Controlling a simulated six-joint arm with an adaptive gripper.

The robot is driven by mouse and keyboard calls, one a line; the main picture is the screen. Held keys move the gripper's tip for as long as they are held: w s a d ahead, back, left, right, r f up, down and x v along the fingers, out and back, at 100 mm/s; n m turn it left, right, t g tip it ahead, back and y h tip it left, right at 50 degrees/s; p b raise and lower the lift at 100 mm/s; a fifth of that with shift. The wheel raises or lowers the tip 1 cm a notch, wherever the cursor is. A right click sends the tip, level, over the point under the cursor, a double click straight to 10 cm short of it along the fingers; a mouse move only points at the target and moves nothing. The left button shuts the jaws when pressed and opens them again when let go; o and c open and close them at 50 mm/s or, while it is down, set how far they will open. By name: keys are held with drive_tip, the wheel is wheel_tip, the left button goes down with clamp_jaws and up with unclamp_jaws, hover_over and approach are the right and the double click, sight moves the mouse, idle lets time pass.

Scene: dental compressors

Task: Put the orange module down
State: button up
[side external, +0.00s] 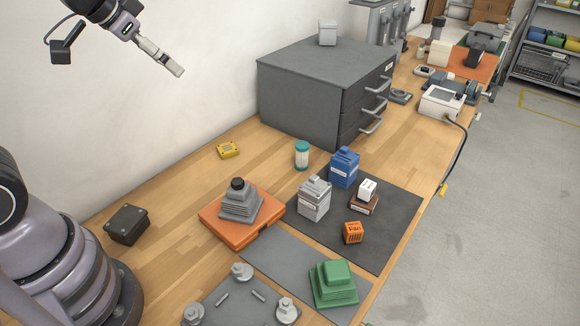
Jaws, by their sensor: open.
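A small orange module (353,233) with dark lettering on its side rests on the dark mat (398,213), near the mat's front right part. My gripper (179,71) is high at the upper left, in front of the wall, far from the module and well above the bench. Its jaws are open and nothing shows between them.
On the mat stand a grey block (314,199), a blue block (344,168) and a white-topped brown block (365,196). A grey stepped part (240,204) sits on an orange case (225,229). A green stepped part (333,284) is in front. A drawer cabinet (300,95) stands behind.

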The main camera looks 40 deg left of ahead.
drive_tip(key=s+a+r+n+g, duration=0.1)
drive_tip(key=s+a+r+n, duration=0.1)
drive_tip(key=s, duration=1.1)
drive_tip(key=shift+s+r+g, duration=0.2)
drive_tip(key=shift+s+g, duration=0.05)
drive_tip(key=shift+g, duration=0.05)
